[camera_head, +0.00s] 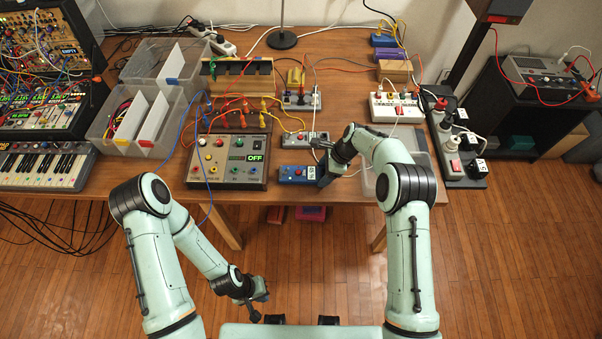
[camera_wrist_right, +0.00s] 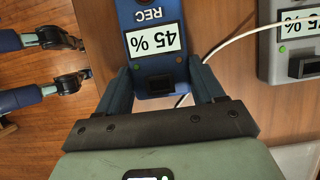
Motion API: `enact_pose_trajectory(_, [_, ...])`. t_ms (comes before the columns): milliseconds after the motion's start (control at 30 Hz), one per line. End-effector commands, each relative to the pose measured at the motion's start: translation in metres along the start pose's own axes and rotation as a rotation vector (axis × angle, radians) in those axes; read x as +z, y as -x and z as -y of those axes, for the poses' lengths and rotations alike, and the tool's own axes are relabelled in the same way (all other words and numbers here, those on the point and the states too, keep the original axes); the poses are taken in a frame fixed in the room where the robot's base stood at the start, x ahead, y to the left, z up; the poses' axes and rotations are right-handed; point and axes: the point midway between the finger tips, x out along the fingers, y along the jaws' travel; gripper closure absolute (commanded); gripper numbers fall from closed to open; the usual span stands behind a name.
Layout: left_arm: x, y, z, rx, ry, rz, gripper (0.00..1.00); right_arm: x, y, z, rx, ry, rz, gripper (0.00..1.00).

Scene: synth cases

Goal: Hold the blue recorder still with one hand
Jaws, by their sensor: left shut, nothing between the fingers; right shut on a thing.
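The blue recorder (camera_head: 297,174) lies on the table's front edge, left of my right gripper (camera_head: 324,172). My right gripper (camera_wrist_right: 162,75) is shut on the recorder's near end, one finger on each side. The recorder's far end is cut off in that view. My left gripper (camera_head: 258,300) is shut and empty, low in front of the table, well away from the recorder.
A grey box (camera_head: 305,139) sits just behind the recorder; a white cable runs close by. A control panel showing "OFF" (camera_head: 229,161) stands to the left. A clear plastic tray (camera_head: 412,150) lies right of my right gripper. Cables cross the table (camera_head: 340,45).

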Motion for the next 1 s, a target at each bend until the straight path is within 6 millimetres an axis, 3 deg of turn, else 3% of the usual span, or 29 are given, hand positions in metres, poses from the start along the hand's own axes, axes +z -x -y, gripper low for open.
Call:
enact_pose_trajectory(233, [0.0, 0.0, 0.0, 0.0, 0.0, 0.0, 1.0, 0.0, -0.001, -0.001, 0.002, 0.001, -0.001, 0.69])
enact_pose_trajectory(267, [0.0, 0.0, 0.0, 0.0, 0.0, 0.0, 1.0, -0.001, -0.001, -0.001, 0.003, 0.001, -0.001, 0.23])
enact_pose_trajectory(333, [0.0, 0.0, 0.0, 0.0, 0.0, 0.0, 1.0, -0.001, -0.001, -0.001, 0.003, 0.0, -0.001, 0.03])
enact_pose_trajectory(733, [0.0, 0.0, 0.0, 0.0, 0.0, 0.0, 1.0, 0.0, 0.008, 0.0, 0.0, 0.0, -0.001, 0.03])
enact_pose_trajectory(1000, [0.0, 0.0, 0.0, 0.0, 0.0, 0.0, 1.0, 0.0, 0.061, 0.0, -0.002, 0.001, 0.0, 0.03])
